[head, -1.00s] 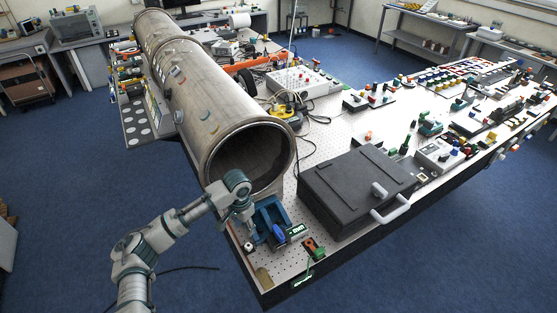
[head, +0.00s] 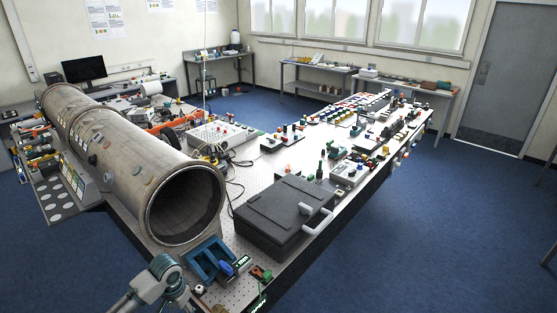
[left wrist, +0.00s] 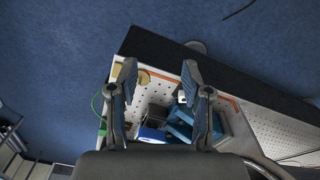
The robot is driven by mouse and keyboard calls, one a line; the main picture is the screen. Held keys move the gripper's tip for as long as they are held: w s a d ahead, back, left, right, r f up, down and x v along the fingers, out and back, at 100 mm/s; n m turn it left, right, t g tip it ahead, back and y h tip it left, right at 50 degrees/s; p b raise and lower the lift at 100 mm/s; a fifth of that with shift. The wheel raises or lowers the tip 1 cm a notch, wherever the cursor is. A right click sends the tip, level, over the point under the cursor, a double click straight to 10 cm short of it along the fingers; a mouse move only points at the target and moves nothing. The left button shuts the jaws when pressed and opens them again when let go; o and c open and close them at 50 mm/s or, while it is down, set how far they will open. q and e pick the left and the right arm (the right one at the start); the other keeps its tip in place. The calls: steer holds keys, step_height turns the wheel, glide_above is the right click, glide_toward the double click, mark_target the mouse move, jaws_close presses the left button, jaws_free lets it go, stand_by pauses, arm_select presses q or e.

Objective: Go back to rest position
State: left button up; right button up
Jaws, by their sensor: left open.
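My left arm comes in at the bottom left of the head view. Its gripper end (head: 190,298) is partly cut off by the lower edge there. In the left wrist view my left gripper (left wrist: 158,82) has its two fingers spread apart with nothing held between them. Below and beyond the fingers is the table corner (left wrist: 152,97) with a blue holder (left wrist: 180,123) and a blue tool (left wrist: 151,134). In the head view the blue holder (head: 207,259) and the blue tool (head: 226,269) stand near the table's front corner. My right gripper is not in view.
A large open pipe (head: 137,170) lies along the table's left side. A black case (head: 282,213) with a grey handle sits right of it. Small parts cover the table's far right. Blue floor (head: 440,235) is clear at the right.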

arm_select(q)
steer(key=s+d+f+m+t+h, duration=0.1)
steer(key=s+d+f+t+h, duration=0.15)
steer(key=s+d+f, duration=1.15)
steer(key=s+a+n+y, duration=0.25)
steer(key=s+a, duration=0.35)
steer(key=s, duration=0.6)
step_height(320, 180, down, 27)
steer(key=s+b, duration=0.1)
steer(key=b, duration=0.1)
steer(key=s+a+f+g+b, duration=0.1)
steer(key=s+a+f+b, duration=0.1)
steer(key=s+f, duration=1.6)
step_height(320, 180, down, 2)
steer(key=shift+s+a+g, duration=0.35)
steer(key=shift+a, duration=0.1)
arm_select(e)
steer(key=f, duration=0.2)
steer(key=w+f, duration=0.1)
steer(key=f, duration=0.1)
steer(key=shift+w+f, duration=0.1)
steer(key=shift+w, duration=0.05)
